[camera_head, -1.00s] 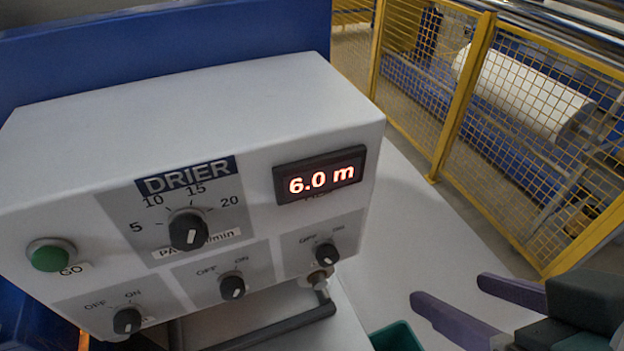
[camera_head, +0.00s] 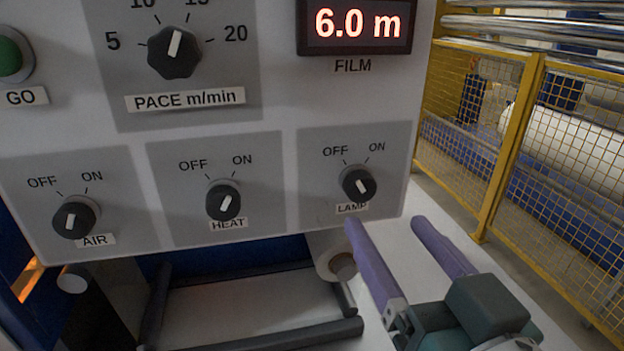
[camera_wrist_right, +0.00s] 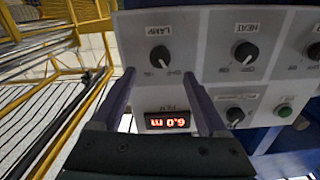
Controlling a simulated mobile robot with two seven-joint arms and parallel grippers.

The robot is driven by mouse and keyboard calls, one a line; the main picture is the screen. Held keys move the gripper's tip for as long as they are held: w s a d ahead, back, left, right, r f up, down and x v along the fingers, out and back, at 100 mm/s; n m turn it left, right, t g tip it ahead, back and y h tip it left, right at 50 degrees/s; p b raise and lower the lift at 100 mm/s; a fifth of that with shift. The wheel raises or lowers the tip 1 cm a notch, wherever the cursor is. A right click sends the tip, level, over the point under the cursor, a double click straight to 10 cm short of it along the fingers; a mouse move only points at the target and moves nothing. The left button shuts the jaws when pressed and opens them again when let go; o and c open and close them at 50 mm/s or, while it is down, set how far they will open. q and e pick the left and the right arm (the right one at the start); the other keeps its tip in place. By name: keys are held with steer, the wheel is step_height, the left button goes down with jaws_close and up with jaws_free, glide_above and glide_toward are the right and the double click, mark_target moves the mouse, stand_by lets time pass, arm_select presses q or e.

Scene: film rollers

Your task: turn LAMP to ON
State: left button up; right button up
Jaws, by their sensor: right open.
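The LAMP knob (camera_head: 359,182) is a black dial at the lower right of the panel. Its white mark slants from upper left to lower right, in line with OFF rather than ON. The knob also shows upside down in the right wrist view (camera_wrist_right: 161,56). My right gripper (camera_head: 387,223) is open and empty, with its two purple fingers pointing up toward the panel just below and right of the LAMP knob, apart from it. In the right wrist view, the fingertips (camera_wrist_right: 157,76) stand on either side of the knob's lower part in the picture. My left gripper is not in view.
The HEAT knob (camera_head: 223,200) and AIR knob (camera_head: 74,217) sit left of LAMP. The PACE dial (camera_head: 175,50), green GO button (camera_head: 8,57) and display (camera_head: 356,24) reading 6.0 m are above. A yellow mesh fence (camera_head: 510,150) stands at right.

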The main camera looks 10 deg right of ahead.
mark_target(364, 191)
steer(key=w, duration=0.8)
steer(key=shift+a, duration=0.15)
steer(key=shift+s, duration=0.1)
jaws_close()
